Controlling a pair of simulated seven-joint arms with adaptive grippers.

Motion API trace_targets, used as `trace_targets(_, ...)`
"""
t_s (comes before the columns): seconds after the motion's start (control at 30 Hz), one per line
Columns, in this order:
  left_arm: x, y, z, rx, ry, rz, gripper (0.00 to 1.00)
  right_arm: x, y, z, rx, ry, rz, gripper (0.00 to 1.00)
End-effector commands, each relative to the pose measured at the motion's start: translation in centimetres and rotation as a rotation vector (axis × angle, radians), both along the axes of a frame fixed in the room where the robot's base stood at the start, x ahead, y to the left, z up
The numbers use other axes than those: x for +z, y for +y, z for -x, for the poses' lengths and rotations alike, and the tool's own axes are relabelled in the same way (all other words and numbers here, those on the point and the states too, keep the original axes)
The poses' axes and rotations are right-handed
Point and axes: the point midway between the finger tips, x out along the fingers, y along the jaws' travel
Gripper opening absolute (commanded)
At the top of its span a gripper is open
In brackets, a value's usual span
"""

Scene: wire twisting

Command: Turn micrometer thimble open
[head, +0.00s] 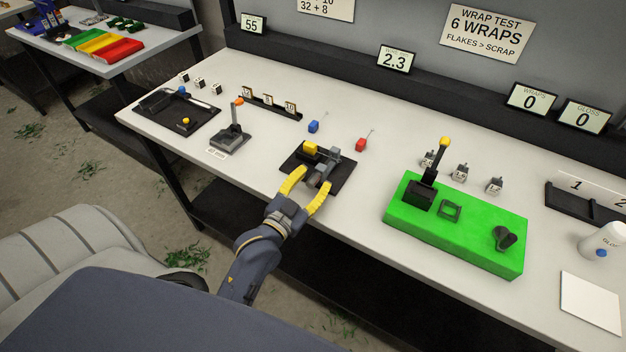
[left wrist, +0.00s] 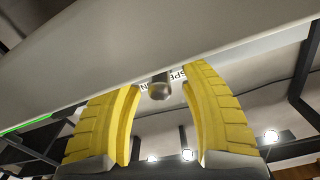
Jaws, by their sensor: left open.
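The micrometer (head: 322,160) is a dark grey device with a yellow block, on a black base plate (head: 341,186) near the table's front edge. Its thimble end points toward my left gripper (head: 314,178). The gripper's yellow fingers are spread open, one on each side of the thimble end, which they partly hide. In the left wrist view, a round grey-brown knob (left wrist: 160,87), seemingly the thimble end, shows between the open fingers (left wrist: 163,80). A gap shows between it and each finger there. My right gripper is not in view.
Right of the micrometer is a green block (head: 470,252) with a yellow-knobbed lever. A small lever stand (head: 231,139) and a black tray (head: 203,118) lie to the left. Bare white table lies between the stations.

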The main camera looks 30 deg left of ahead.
Motion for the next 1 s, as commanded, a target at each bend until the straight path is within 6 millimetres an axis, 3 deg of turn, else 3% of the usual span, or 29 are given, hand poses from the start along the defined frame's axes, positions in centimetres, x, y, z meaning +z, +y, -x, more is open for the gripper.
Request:
trace_targets(0.43,0.01,-0.02,-0.43,0.0,0.0,0.0,0.47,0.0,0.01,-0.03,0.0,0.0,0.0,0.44)
trace_targets(0.83,0.01,-0.01,-0.42,0.0,0.0,0.001,0.0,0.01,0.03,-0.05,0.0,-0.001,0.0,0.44)
trace_targets(1.0,0.04,-0.01,-0.42,0.0,-0.001,0.001,0.0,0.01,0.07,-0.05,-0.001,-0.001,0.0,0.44)
